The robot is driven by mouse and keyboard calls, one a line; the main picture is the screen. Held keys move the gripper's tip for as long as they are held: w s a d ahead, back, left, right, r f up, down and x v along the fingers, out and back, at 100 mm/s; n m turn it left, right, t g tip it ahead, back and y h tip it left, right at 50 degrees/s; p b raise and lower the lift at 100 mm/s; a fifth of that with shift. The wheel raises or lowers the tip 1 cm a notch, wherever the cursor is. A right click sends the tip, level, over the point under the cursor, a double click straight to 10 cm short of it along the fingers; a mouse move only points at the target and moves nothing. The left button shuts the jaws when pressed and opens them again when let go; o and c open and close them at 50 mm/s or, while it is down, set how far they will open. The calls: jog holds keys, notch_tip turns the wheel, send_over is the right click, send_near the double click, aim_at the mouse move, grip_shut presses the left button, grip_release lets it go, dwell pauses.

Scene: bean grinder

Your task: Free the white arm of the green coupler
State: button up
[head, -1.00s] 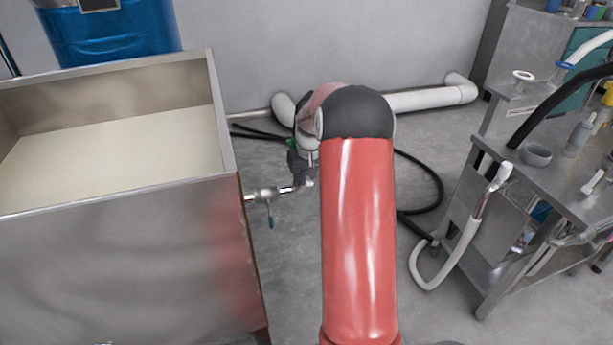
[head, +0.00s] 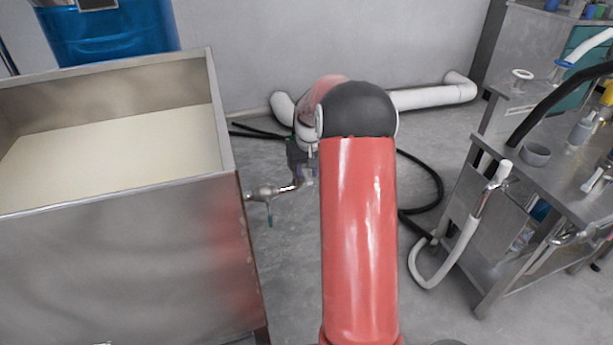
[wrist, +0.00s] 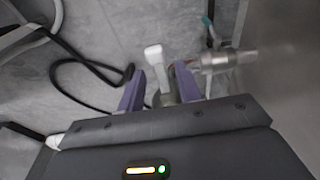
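In the wrist view, a white arm (wrist: 154,58) stands upright in the picture on a greyish fitting (wrist: 165,97), between and beyond the purple fingers of my gripper (wrist: 158,80). The fingers are apart, with gaps beside the fitting; I cannot tell whether either touches it. A metal pipe with a valve (wrist: 217,62) and teal handle (wrist: 208,27) is just right of the right finger. In the head view, my gripper (head: 301,165) is at the end of the tank's outlet valve (head: 262,192), and my red arm hides part of it. No clearly green coupler body shows.
A steel tank (head: 120,250) stands at left. A steel cart (head: 515,190) with a white-handled hose (head: 465,235) is at right. A black hose (head: 430,180) loops on the floor, and a white pipe (head: 430,98) runs along the wall.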

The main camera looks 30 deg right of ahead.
aim_at(308, 178)
jog(key=r, duration=0.5)
jog(key=shift+s+a+r, duration=0.1)
jog(key=shift+s+r, duration=0.05)
jog(key=shift+s, duration=0.25)
jog(key=shift+s, duration=0.1)
